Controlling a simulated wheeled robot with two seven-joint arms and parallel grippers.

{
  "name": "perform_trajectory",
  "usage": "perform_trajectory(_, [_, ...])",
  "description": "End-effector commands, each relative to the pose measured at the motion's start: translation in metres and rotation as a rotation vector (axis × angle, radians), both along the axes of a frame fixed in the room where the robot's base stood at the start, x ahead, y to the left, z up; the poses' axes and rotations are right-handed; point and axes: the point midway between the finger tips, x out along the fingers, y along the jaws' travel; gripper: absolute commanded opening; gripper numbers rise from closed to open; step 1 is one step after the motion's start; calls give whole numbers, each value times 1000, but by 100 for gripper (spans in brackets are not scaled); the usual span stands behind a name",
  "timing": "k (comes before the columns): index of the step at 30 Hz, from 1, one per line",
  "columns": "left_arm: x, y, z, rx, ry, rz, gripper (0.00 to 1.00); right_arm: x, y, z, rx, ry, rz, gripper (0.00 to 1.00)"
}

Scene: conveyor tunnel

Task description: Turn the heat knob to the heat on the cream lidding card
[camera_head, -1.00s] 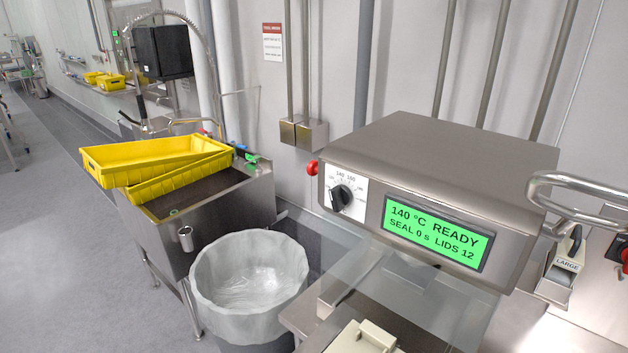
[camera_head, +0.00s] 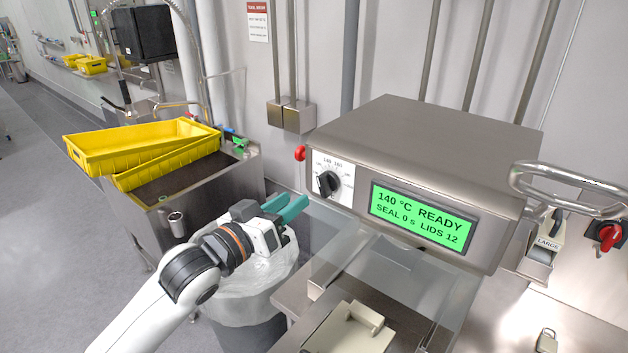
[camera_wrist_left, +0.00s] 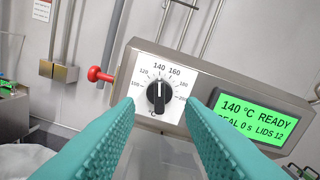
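The black heat knob (camera_head: 328,184) sits on a white dial plate (camera_head: 344,177) on the front of the grey steel sealer (camera_head: 420,140). In the left wrist view the knob (camera_wrist_left: 159,97) shows between the fingertips, some way beyond them, with numbers from 100 to 200 around it. The green display (camera_head: 422,217) reads 140 °C READY, SEAL 0 s, LIDS 12. My left gripper (camera_head: 301,205) has teal fingers, is open and empty, and is apart from the knob, below and left of it. My right gripper and the cream lidding card are not in view.
A red button (camera_head: 299,153) sticks out at the sealer's left side. A clear-lined bin (camera_head: 240,300) stands below my left arm. Yellow crates (camera_head: 140,147) rest on the sink (camera_head: 215,190). A curved metal handle (camera_head: 570,190) is at the right.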

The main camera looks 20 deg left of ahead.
Motion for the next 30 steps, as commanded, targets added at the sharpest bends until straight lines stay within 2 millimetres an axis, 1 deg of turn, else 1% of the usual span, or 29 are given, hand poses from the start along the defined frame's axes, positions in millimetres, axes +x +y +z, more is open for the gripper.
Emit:
perform_trajectory(1, [11,-4,4,-2,0,1,35,0,0,7,0,0,0,36])
perform_trajectory(3, [24,-9,4,-1,0,0,35,0,0,11,0,-1,0,36])
perform_trajectory(6, [42,-15,3,0,1,1,35,0,0,17,0,-1,0,36])
perform_trajectory(10, [59,-21,2,1,1,1,35,1,0,21,0,-1,0,36])
perform_trajectory(15, [69,-26,0,3,1,0,35,1,0,23,0,-2,0,36])
perform_trajectory(24, [71,-26,-1,4,1,0,35,1,0,23,-1,-1,0,36])
perform_trajectory(26, [71,-26,-1,4,1,0,26,1,0,23,-1,-1,0,36])
perform_trajectory(30, [71,-26,-1,4,2,0,3,1,-1,23,-1,-1,0,36])
